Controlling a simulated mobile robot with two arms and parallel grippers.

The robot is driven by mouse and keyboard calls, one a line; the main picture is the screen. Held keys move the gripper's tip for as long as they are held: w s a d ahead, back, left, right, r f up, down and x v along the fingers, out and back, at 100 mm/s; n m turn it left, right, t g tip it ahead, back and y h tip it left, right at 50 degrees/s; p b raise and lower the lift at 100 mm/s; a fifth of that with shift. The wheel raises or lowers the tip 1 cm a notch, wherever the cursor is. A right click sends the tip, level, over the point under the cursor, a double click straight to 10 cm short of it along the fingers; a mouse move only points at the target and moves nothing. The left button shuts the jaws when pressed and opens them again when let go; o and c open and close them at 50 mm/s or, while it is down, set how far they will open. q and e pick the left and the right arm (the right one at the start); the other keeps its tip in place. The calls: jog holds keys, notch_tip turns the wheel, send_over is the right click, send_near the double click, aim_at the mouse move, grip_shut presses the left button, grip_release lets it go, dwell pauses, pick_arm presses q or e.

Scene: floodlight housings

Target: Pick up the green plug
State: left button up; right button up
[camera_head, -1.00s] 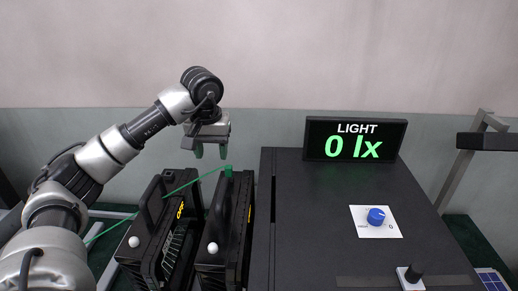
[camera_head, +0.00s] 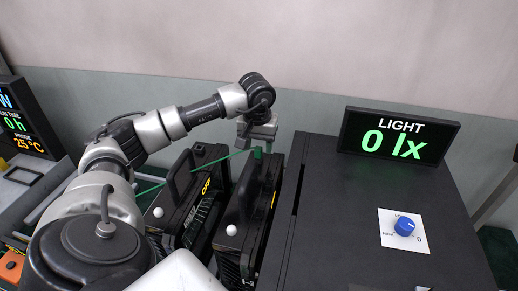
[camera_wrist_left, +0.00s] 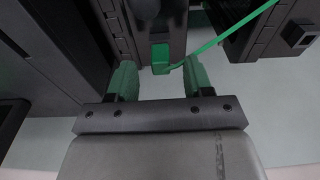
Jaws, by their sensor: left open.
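The green plug (camera_head: 257,153) sits at the top far end of the right floodlight housing (camera_head: 237,220), with a green cable (camera_head: 228,158) running from it to the left. In the left wrist view the plug (camera_wrist_left: 160,58) lies ahead of the fingertips, roughly centred between them. My left gripper (camera_wrist_left: 158,78) is open and empty, its green fingers on either side of the gap, and does not visibly touch the plug. In the head view the left gripper (camera_head: 258,142) is just behind and above the plug, its fingers partly hidden. My right gripper is not in view.
A second black housing (camera_head: 190,200) stands to the left, the cable passing over it. A dark bench (camera_head: 350,215) with a blue knob (camera_head: 404,226) and a light display reading 0 lx (camera_head: 397,137) is close on the right. A display panel (camera_head: 20,125) stands at far left.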

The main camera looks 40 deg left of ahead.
pick_arm(q)
jog(key=shift+a+f, duration=0.1)
jog(key=shift+f, duration=1.1)
jog(key=shift+w, duration=0.1)
grip_shut()
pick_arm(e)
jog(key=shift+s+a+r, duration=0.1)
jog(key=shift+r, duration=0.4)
pick_arm(q)
jog(key=shift+r, duration=0.15)
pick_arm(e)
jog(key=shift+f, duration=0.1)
pick_arm(q)
notch_tip(320, 180, up, 4)
jog(key=shift+f+b, duration=0.1)
jog(key=shift+b, duration=0.9)
jog(key=s+d+r+b, duration=0.2)
jog(key=s+d+r, duration=0.4)
jog(key=d, duration=0.4)
jog(key=shift+s+r+b, duration=0.2)
jog(key=shift+r+b, duration=0.1)
jog(key=shift+r, duration=0.2)
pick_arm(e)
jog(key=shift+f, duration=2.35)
